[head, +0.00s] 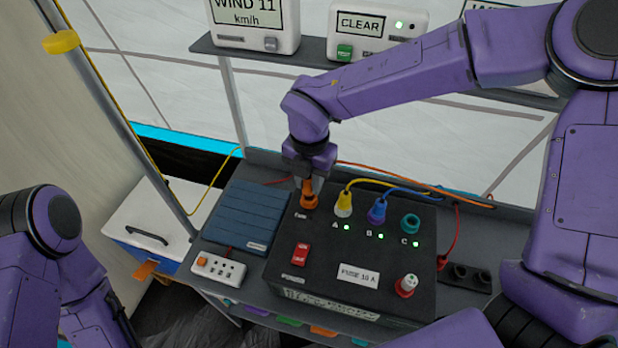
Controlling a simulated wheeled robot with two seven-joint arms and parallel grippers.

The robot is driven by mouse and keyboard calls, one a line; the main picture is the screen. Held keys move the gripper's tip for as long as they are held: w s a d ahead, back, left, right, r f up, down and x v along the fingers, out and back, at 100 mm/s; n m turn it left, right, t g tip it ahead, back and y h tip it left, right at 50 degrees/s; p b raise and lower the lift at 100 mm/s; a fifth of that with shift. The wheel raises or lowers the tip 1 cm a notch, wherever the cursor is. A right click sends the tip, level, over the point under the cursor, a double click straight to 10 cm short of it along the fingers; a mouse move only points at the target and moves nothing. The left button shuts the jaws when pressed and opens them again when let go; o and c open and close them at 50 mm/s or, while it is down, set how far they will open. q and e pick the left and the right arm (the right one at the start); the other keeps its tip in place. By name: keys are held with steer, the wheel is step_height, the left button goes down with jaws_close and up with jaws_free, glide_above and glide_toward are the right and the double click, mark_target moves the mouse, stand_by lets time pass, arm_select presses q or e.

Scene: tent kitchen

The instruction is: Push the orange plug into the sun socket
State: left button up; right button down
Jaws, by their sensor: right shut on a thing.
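The orange plug (309,200) is upright at the back left corner of the black power box (325,250), just behind a small white label that seems to read "Sun". My right gripper (311,184) comes down from above and is shut on the plug. The plug hides the sun socket, so I cannot tell how deep it sits or whether a gap is left. An orange cable runs to the right behind the box. My left arm shows at the lower left, but its gripper is out of view.
Yellow (343,205) and blue (377,212) plugs and a teal socket (410,223) stand right of the orange plug, with green lamps at A, B and C. A red switch (301,253) and red-white knob (406,285) are in front. A blue folded panel (247,215) lies left.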

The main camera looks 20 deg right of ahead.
steer(key=shift+f+b, duration=0.9)
steer(key=shift+f, duration=0.35)
steer(key=c, duration=0.8)
jaws_free()
step_height(320, 180, up, 11)
steer(key=shift+f+b, duration=0.2)
steer(key=shift+b, duration=0.35)
